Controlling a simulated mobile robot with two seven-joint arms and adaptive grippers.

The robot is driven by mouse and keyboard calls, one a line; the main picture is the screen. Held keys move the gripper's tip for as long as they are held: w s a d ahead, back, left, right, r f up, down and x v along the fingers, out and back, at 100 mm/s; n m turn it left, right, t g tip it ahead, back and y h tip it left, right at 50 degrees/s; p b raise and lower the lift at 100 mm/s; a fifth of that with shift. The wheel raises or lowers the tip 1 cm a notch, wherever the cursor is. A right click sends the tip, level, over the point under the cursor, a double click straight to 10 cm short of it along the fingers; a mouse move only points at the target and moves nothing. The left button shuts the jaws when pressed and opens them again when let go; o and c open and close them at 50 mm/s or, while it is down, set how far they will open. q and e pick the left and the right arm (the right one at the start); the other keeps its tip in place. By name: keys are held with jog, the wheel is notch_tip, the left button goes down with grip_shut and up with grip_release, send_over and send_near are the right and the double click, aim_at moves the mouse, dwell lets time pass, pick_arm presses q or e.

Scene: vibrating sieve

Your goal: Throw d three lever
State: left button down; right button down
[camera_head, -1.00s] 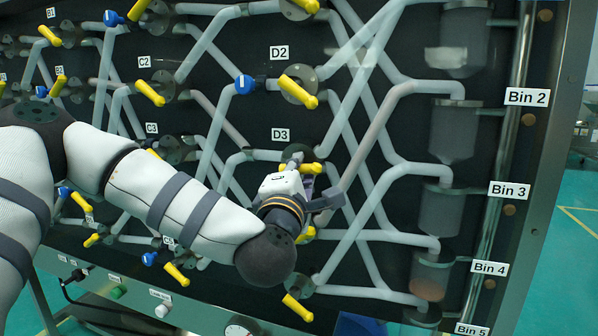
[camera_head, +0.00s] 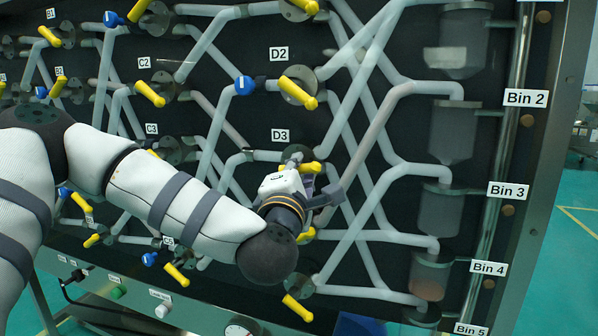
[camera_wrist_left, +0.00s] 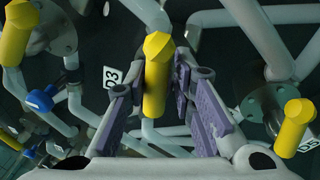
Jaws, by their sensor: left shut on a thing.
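The D3 lever (camera_head: 312,167) is a yellow handle on a grey round valve, just below and right of the D3 label (camera_head: 280,135). My left gripper (camera_head: 318,180) is at this lever in the head view, and its wrist hides part of the valve. In the left wrist view the yellow D3 lever (camera_wrist_left: 157,75) stands between the two purple-padded fingers of my left gripper (camera_wrist_left: 163,92). The fingers are shut on it. The D3 label also shows in the left wrist view (camera_wrist_left: 112,78), beside the left finger. My right gripper is not in view.
The D2 lever (camera_head: 298,90) is above, and another yellow lever (camera_head: 297,307) is below. Pale pipes cross the dark panel around my gripper. Clear bins (camera_head: 440,210) stand in a column at the right. In the left wrist view other yellow levers (camera_wrist_left: 293,127) flank the gripper.

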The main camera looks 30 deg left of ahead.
pick_arm(q)
jog(key=shift+r+n+y, duration=0.3)
jog(key=shift+r, duration=0.6)
jog(key=c, duration=1.5)
grip_release()
jog(key=shift+s, duration=0.1)
jog(key=shift+c, duration=0.2)
jog(key=shift+f, duration=0.55)
jog(key=v, duration=0.7)
jog(key=shift+s, duration=0.25)
